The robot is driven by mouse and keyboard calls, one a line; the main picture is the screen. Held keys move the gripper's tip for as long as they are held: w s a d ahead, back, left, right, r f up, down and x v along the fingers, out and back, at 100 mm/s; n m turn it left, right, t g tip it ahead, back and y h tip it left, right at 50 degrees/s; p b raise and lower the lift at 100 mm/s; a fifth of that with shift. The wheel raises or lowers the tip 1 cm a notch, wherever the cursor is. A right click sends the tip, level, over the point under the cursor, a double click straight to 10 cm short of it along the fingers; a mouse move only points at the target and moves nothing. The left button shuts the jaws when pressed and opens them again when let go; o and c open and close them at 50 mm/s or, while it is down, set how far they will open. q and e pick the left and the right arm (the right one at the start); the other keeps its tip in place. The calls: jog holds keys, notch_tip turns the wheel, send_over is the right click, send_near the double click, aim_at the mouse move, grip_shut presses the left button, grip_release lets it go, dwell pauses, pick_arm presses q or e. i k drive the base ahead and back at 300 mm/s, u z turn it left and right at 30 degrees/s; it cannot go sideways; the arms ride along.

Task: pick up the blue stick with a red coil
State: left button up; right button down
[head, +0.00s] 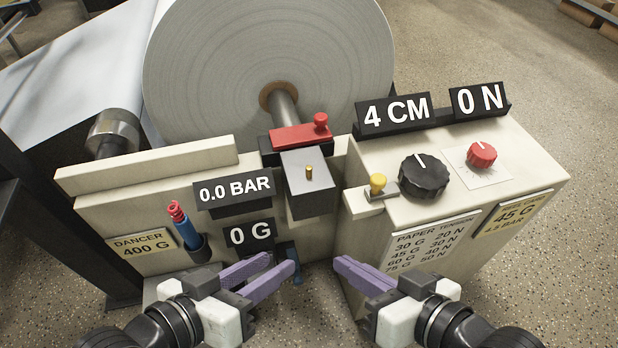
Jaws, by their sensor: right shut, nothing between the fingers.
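The blue stick with a red coil (185,229) stands slightly tilted in a dark holder (200,249) on the front of the machine, at the left. Its lower end is hidden in the holder. My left gripper (281,260) is to the right of the stick and lower in the picture, apart from it. Its two purple fingers are spread with a gap between them, and I see nothing held. My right gripper (338,262) is further right, in front of the machine, with its fingers together and empty.
A large paper roll (270,60) stands behind. A black knob (423,176), a red knob (481,154) and a yellow-topped switch (378,184) sit on the right block. The "0 G" display (250,235) is right of the stick. A dark blue part (289,249) is partly hidden behind my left fingers.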

aim_at(183, 225)
jog(key=u, duration=0.45)
jog(key=k, duration=1.1)
jog(key=u, duration=0.6)
jog(key=i, duration=1.3)
